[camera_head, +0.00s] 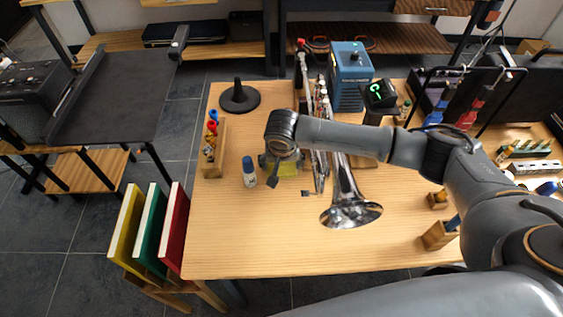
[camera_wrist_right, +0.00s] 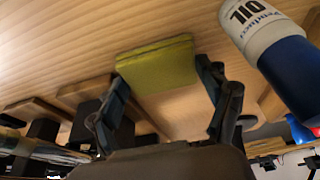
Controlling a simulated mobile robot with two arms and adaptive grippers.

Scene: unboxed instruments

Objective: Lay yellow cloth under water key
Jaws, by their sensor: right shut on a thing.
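The yellow cloth (camera_head: 288,169), a folded pad, is beside the trumpet's tubing, partly hidden by my right arm. In the right wrist view the cloth (camera_wrist_right: 155,62) sits between the two fingertips. My right gripper (camera_head: 271,172) is shut on it, low over the table; I cannot tell whether the cloth touches the tabletop. The silver trumpet (camera_head: 350,210) is to the right of the gripper, its bell toward the table's front edge. My arm crosses over its middle. I cannot pick out the water key. My left gripper is out of view.
An oil bottle (camera_head: 249,174) with a blue cap stands close left of the gripper; it also shows in the right wrist view (camera_wrist_right: 265,40). A wooden holder (camera_head: 213,150) and black cone stand (camera_head: 239,97) are farther left. The table's front left is clear.

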